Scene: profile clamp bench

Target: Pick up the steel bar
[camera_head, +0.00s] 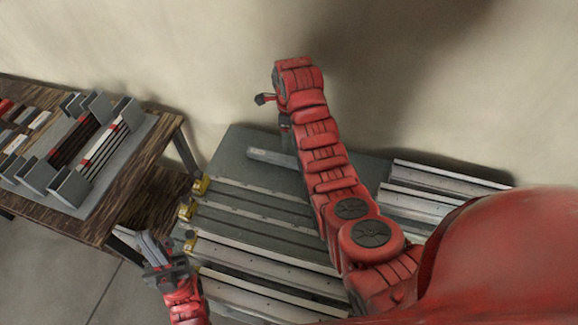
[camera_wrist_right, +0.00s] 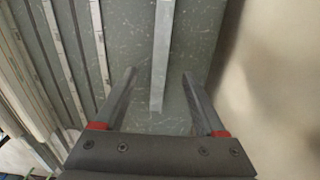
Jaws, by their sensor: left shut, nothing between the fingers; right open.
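The steel bar (camera_head: 269,157) is a plain grey bar lying flat on the dark green-grey bench top near its back edge. My right forearm hides its right part in the head view. In the right wrist view the steel bar (camera_wrist_right: 161,60) runs down between the spread fingers, with its near end showing. My right gripper (camera_head: 273,110) is open and empty above the bench's back edge; its fingers (camera_wrist_right: 159,74) lie on either side of the bar in the picture, with no visible contact. My left gripper (camera_head: 148,243) is shut and empty at the bench's left front.
Several long metal profiles (camera_head: 265,213) lie parallel on the bench (camera_head: 232,152), with yellow clamps (camera_head: 201,185) at their left ends. More profiles (camera_head: 440,180) lie right of my arm. A wooden table (camera_head: 155,150) at left carries a grey rack (camera_head: 70,193). A wall stands behind.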

